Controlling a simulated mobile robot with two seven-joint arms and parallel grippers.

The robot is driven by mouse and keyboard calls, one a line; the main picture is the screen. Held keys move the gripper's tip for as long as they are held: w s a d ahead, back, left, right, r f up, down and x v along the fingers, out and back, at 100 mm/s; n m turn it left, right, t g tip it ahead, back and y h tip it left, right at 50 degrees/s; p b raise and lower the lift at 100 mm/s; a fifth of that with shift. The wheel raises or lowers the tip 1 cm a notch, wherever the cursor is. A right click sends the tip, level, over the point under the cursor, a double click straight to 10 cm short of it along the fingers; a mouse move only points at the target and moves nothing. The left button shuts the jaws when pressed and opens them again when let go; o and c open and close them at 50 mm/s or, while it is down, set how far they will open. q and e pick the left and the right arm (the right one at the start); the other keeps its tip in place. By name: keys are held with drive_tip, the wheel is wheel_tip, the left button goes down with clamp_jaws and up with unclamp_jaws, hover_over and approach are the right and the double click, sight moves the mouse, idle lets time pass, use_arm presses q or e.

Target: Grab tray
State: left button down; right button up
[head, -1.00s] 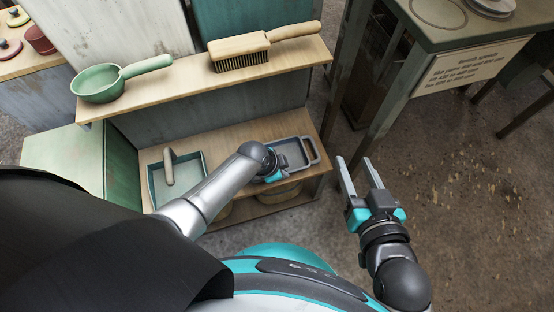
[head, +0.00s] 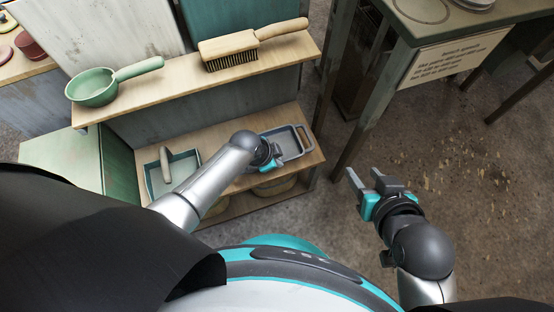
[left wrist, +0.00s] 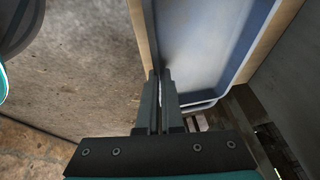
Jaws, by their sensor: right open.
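The grey-blue tray (head: 287,142) lies at the right end of the low wooden shelf, with a loop handle at its right end. My left gripper (head: 270,160) is at the tray's near-left side. In the left wrist view, the left fingers (left wrist: 161,75) are close together and appear shut on the near wall of the tray (left wrist: 200,40). The exact contact is partly hidden by the fingers. My right gripper (head: 370,184) is open and empty, in the air over the floor, right of the shelf.
A dustpan (head: 184,163) lies left on the low shelf (head: 215,152). The upper shelf (head: 185,87) holds a green pan (head: 93,87) and a brush (head: 230,52). A bench (head: 420,35) with a sign stands at right. Open floor lies at right.

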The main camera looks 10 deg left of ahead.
use_arm(q)
wheel_tip(320, 180, up, 3)
drive_tip(key=shift+f+p, duration=0.15)
drive_tip(key=shift+p, duration=0.65)
wheel_tip(320, 180, up, 4)
drive_tip(key=shift+f+p, duration=0.25)
drive_tip(key=shift+p, duration=0.95)
use_arm(e)
drive_tip(key=s+d+f+g+h, duration=0.2)
drive_tip(key=s+d+g, duration=0.2)
drive_tip(key=d, duration=0.1)
use_arm(q)
wheel_tip(320, 180, up, 11)
drive_tip(key=p, duration=0.6)
drive_tip(key=shift+f, duration=0.2)
use_arm(e)
drive_tip(key=s+f+g, duration=0.1)
drive_tip(key=s+f, duration=0.1)
drive_tip(key=f, duration=0.5)
drive_tip(key=s+d+f+g, duration=0.1)
drive_tip(key=s+f, duration=0.2)
drive_tip(key=f, duration=0.3)
drive_tip(key=shift+d+f+h, duration=0.25)
drive_tip(key=shift+f+h, duration=0.05)
drive_tip(key=shift+f, duration=0.1)
